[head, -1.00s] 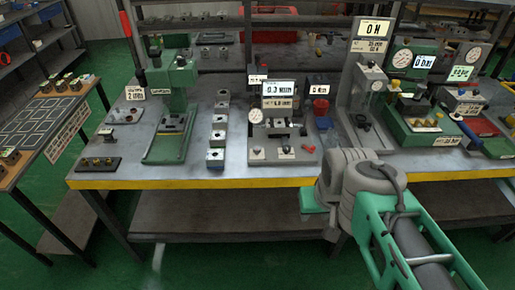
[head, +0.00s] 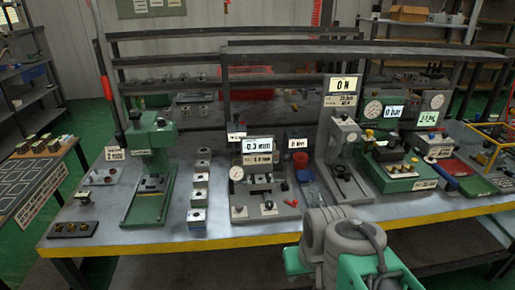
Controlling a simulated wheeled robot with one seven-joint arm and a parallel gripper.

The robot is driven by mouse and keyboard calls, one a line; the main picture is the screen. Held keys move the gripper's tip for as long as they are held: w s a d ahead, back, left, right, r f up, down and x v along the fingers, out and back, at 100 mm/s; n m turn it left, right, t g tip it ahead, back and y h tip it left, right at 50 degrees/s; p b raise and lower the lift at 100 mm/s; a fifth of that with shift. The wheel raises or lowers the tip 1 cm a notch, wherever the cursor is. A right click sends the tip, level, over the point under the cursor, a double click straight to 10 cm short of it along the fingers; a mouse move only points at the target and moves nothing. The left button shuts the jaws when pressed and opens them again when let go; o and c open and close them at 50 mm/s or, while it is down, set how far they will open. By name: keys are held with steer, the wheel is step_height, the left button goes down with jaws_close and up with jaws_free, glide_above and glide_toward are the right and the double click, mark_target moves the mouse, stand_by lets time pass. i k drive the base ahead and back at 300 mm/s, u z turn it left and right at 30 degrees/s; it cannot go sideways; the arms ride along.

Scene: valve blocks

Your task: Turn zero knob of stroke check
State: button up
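The station that I take for the stroke check is a grey fixture (head: 262,213) in the middle of the bench. It has a round dial gauge (head: 237,173) and a white display (head: 257,145) that seems to read about 0.3 mm. Small knobs stand along its front: a pale one at left (head: 238,209), another near the middle (head: 270,205) and a red-topped one at right (head: 291,199). Labels on them are too small to read, so I cannot tell which is the zero knob. My arm shows at the lower right, in front of the bench; my gripper is out of view.
A green press (head: 152,175) and a row of metal blocks (head: 199,194) stand left of the fixture. A red cup (head: 304,175), a grey force stand (head: 338,130) and a green pressure station (head: 390,172) stand to the right. The bench has a yellow front edge (head: 180,245).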

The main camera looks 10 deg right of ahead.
mark_target(239, 207)
steer(key=k, duration=0.65)
steer(key=u, duration=0.65)
steer(key=i, duration=1.3)
steer(key=u, duration=0.5)
